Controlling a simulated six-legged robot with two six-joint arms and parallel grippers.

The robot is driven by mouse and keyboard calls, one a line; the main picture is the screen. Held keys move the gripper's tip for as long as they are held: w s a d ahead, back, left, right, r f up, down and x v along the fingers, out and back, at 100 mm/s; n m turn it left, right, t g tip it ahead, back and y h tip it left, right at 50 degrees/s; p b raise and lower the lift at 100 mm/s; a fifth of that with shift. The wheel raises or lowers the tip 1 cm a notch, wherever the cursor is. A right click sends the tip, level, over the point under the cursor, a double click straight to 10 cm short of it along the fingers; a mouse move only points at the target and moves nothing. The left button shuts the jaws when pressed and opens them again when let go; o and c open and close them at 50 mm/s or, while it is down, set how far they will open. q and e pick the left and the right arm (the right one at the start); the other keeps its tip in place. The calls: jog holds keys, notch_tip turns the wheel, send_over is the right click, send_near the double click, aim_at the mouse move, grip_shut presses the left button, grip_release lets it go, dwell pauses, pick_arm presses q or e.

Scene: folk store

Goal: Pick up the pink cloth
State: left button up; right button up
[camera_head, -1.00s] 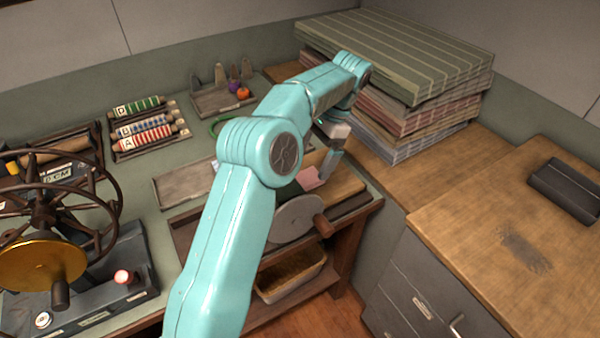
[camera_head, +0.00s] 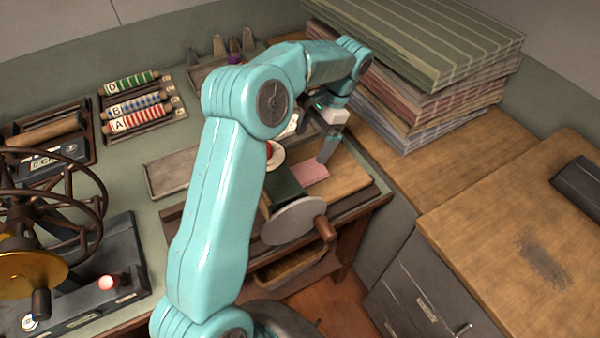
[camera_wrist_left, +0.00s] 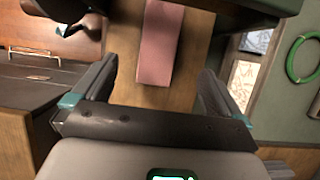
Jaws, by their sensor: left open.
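The pink cloth (camera_head: 312,173) lies flat on the wooden board (camera_head: 346,178) of the small bench press, beside its dark green block. It also shows in the left wrist view as a long pink strip (camera_wrist_left: 160,42) on the wood, at the top middle. My left gripper (camera_head: 322,152) is open and empty, close to the cloth in the head view. In the left wrist view the cloth lies between the directions of the two spread fingers (camera_wrist_left: 158,68). Whether a finger touches it I cannot tell. My right gripper is not in view.
A grey disc with a wooden handle (camera_head: 294,221) stands at the board's front. Stacked striped sheets (camera_head: 420,50) rise behind right. A wheel machine (camera_head: 60,230) and rollers (camera_head: 140,115) stand left. The wooden cabinet top (camera_head: 470,225) at right has bare room.

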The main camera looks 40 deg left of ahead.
pick_arm(q)
send_over(297, 175)
jog(key=w, duration=0.2)
jog(key=f, duration=0.5)
jog(key=shift+d, duration=0.35)
jog(key=p+x, duration=0.2)
jog(key=x, duration=0.3)
jog(key=shift+w+a+f, duration=0.1)
jog(key=shift+w+f, duration=0.05)
jog(key=shift+f, duration=0.15)
jog(key=shift+c, duration=0.3)
jog(key=c, duration=1.1)
jog(key=shift+c, duration=0.2)
jog(key=shift+r, duration=0.1)
